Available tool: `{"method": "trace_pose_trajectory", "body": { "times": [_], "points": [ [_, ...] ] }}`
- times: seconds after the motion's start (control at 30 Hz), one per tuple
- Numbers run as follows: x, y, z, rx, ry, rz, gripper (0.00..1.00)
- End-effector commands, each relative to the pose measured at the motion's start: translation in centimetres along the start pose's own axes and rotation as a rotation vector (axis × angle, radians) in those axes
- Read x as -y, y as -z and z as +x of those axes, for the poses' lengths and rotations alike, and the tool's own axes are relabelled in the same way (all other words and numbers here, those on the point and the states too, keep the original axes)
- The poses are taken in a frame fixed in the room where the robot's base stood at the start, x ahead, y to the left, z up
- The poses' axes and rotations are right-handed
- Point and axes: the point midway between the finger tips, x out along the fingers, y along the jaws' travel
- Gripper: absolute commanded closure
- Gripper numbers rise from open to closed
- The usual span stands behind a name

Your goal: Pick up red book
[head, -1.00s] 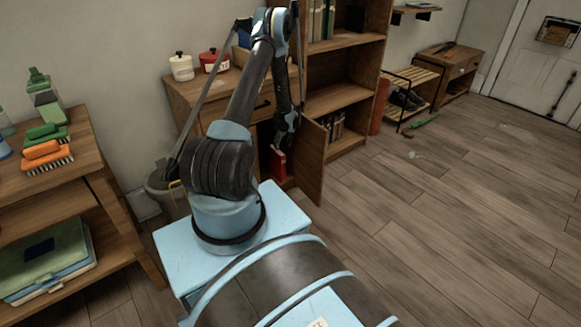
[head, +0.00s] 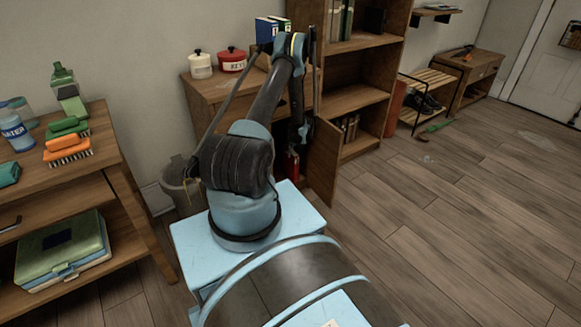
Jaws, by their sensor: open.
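A narrow red object (head: 291,166), which appears to be the red book, shows low in the open compartment of the wooden cabinet (head: 226,89). Only a small part of it is visible. My gripper (head: 295,147) hangs at the end of my arm in front of this opening, just above the red object in the picture. It is open, but small and dark, so its fingers are hard to make out. I cannot tell whether it touches the red object.
The cabinet's open door (head: 323,163) stands right of my gripper. A tall bookshelf (head: 350,45) is behind it. A grey bin (head: 181,186) stands left of the cabinet. A wooden table (head: 100,130) with brushes and bottles is at left. The floor at right is largely clear.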

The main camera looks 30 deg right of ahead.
Motion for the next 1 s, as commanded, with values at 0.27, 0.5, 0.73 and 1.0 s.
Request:
{"method": "trace_pose_trajectory", "body": {
  "times": [0.27, 0.5, 0.73, 1.0],
  "points": [
    [-0.1, 0.3, 3.2, 0.000, 0.000, 0.000, 0.48],
    [-0.1, 0.3, 3.9, 0.000, 0.000, 0.001, 0.48],
    [-0.1, 0.4, 3.9, 0.000, 0.000, 0.001, 0.48],
    [-0.1, 0.5, 4.1, 0.000, 0.000, 0.001, 0.48]
  ]
}}
